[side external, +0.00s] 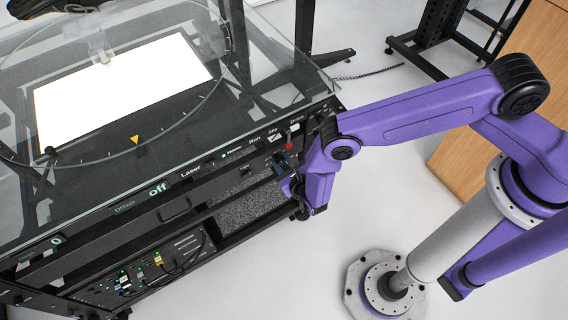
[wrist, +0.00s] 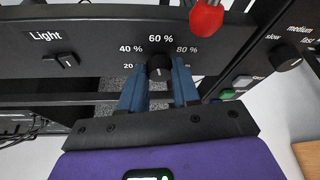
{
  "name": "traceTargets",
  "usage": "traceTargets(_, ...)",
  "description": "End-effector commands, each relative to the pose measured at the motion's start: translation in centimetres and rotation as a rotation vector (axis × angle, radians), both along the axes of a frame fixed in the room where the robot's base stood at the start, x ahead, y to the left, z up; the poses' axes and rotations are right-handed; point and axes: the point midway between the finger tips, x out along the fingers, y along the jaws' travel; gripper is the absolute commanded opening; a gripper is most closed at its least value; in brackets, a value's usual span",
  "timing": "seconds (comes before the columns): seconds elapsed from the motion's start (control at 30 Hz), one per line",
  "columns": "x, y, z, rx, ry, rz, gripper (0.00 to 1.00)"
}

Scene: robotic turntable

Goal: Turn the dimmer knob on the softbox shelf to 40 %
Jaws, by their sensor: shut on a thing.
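The dimmer knob (wrist: 159,68) is a small black knob on the dark shelf front in the wrist view. White labels around it read 20, 40 %, 60 % and 80 %, with 60 % straight above it. My gripper (wrist: 159,80) has its two blue fingers shut on the knob, one on each side. I cannot clearly tell which mark the knob points to. In the side external view my gripper (side external: 284,174) is at the front right of the turntable frame; the knob is hidden there.
A red knob (wrist: 206,18) sticks out just above right, close to my fingers. A black speed knob (wrist: 288,63) is farther right.

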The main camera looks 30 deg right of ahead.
Motion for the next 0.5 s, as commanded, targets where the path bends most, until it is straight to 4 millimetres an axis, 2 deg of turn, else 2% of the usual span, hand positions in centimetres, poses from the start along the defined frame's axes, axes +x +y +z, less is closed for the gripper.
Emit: traceTargets(0.5,-0.06,0.32,-0.21,-0.394,0.0,0.001,0.01)
